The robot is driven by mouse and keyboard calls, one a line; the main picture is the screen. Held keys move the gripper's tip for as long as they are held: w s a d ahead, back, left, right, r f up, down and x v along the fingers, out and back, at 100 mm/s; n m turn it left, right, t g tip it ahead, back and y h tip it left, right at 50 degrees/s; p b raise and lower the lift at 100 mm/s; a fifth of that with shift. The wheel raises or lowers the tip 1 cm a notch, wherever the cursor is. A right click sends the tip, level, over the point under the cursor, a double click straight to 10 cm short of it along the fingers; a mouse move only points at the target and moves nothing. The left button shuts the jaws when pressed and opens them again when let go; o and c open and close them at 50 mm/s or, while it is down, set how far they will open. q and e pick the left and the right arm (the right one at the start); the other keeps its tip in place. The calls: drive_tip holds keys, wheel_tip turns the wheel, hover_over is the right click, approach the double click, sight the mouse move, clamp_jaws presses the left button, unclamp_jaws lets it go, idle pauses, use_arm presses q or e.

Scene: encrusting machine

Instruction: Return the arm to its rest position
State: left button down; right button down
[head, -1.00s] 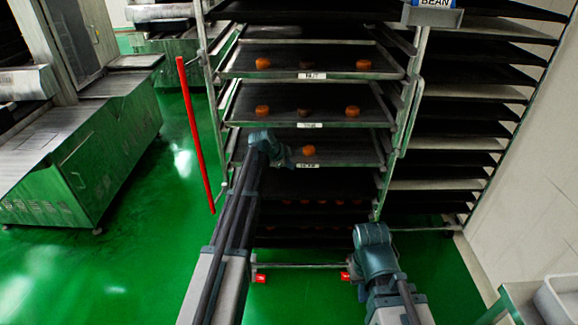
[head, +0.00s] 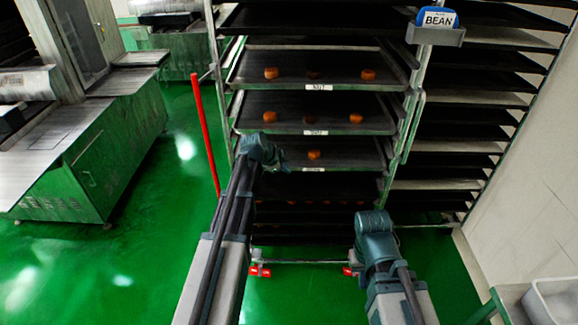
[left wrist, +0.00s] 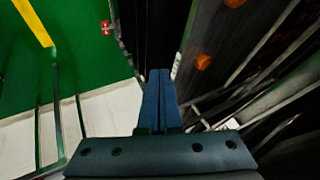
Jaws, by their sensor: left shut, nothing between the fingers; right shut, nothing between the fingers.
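My right arm (head: 378,245) stands bent at the lower middle right, in front of the rack's foot. Its gripper is hidden from view.
A tray rack (head: 412,110) stands ahead, with orange-brown pieces (head: 368,74) on several trays. A blue BEAN sign (head: 438,17) is at its upper right. A red pole (head: 205,135) stands left. A green machine (head: 95,160) is further left. Green floor (head: 150,270) is clear lower left.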

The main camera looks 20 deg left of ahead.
use_arm(q)
drive_tip(key=s+d+f+n+g, duration=0.2)
drive_tip(key=s+d, duration=0.5)
drive_tip(key=s, duration=0.1)
drive_tip(key=s+d+f+n+g, duration=0.2)
drive_tip(key=s+d, duration=0.5)
drive_tip(key=s, duration=0.1)
drive_tip(key=s+d+n+g+y, duration=0.1)
drive_tip(key=s+d+n+y, duration=0.1)
drive_tip(key=s, duration=0.6)
drive_tip(key=s+d+n+g+y, duration=0.2)
drive_tip(key=s+n, duration=0.1)
drive_tip(key=s, duration=0.4)
drive_tip(key=shift+s+d+f+n, duration=0.15)
drive_tip(key=shift+s+d+n, duration=0.25)
